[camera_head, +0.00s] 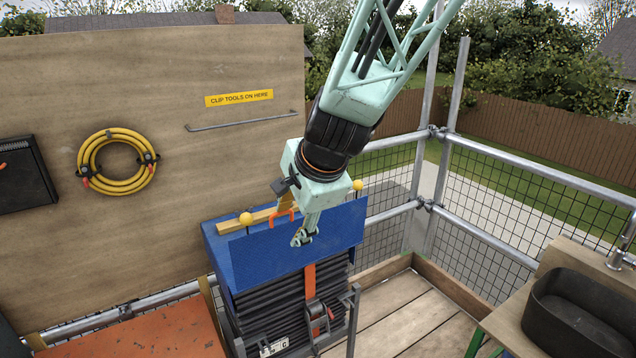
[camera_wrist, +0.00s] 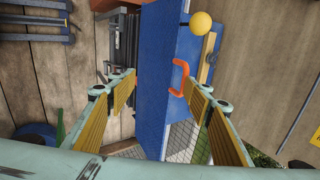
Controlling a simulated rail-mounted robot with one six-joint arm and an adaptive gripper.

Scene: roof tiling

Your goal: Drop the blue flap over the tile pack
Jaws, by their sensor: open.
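The blue flap (camera_head: 275,252) shows as a broad blue panel across the upper front of the dark tile pack (camera_head: 275,315). I cannot tell whether it stands propped or hangs. An orange handle (camera_head: 284,214) sits at its upper edge. My gripper (camera_head: 303,237) is in front of the panel, just right of and below the handle. In the wrist view my gripper (camera_wrist: 158,85) is open, with the blue flap (camera_wrist: 152,40) running between its spread fingers. The orange handle (camera_wrist: 180,78) is beside the right finger. I cannot tell whether that finger touches it.
A wooden bar (camera_head: 262,214) with yellow balls (camera_head: 246,219) lies behind the panel. An orange strap (camera_head: 310,280) with a ratchet runs down the pack's front. A wooden board (camera_head: 150,200) stands behind left, metal rails (camera_head: 490,245) at right. The plank floor (camera_head: 400,315) is clear.

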